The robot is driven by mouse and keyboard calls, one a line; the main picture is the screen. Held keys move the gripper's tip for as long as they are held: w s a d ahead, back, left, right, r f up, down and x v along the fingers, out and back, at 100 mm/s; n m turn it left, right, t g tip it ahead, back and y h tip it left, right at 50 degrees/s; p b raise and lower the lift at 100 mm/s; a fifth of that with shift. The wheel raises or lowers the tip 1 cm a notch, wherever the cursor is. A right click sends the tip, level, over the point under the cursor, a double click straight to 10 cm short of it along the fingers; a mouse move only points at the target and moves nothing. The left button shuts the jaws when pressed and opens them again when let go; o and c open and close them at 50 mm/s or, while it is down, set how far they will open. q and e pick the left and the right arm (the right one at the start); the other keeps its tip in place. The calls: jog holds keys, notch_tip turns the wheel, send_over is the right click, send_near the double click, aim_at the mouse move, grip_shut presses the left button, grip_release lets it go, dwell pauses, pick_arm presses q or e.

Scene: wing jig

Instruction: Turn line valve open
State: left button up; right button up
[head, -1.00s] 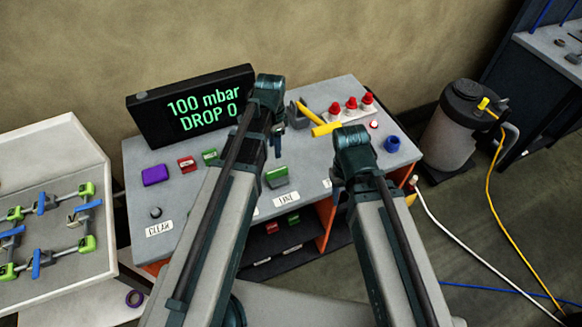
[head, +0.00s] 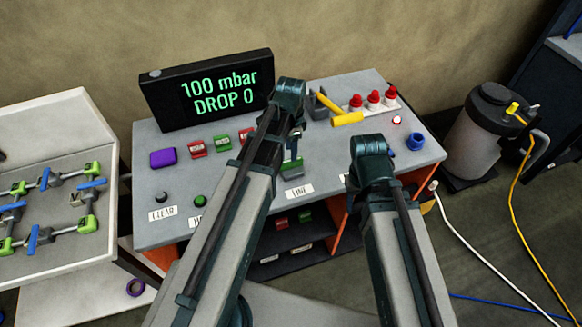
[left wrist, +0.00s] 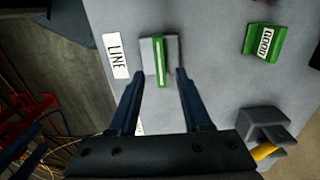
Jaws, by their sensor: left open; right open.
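The line valve is a grey block with a green bar handle (left wrist: 159,62), beside a white LINE label (left wrist: 115,55) in the left wrist view. The bar runs roughly along the label's long side. My left gripper (left wrist: 160,80) is open, one finger on each side of the handle's near end; I cannot tell whether they touch it. In the head view the valve (head: 292,166) is partly covered by my left gripper (head: 293,148), and the LINE label (head: 299,191) is in front of it. My right gripper (head: 356,185) is mostly hidden by its own arm, over the console's right part.
The grey console (head: 165,222) carries a display (head: 207,90) reading "100 mbar DROP 0". A yellow handle (head: 347,119) and several red buttons (head: 373,98) are at the back right.

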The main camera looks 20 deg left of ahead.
aim_at(291, 164)
pick_arm(q)
notch_tip(291, 164, down, 6)
jog(key=b, duration=0.5)
jog(key=shift+f, duration=0.15)
grip_shut()
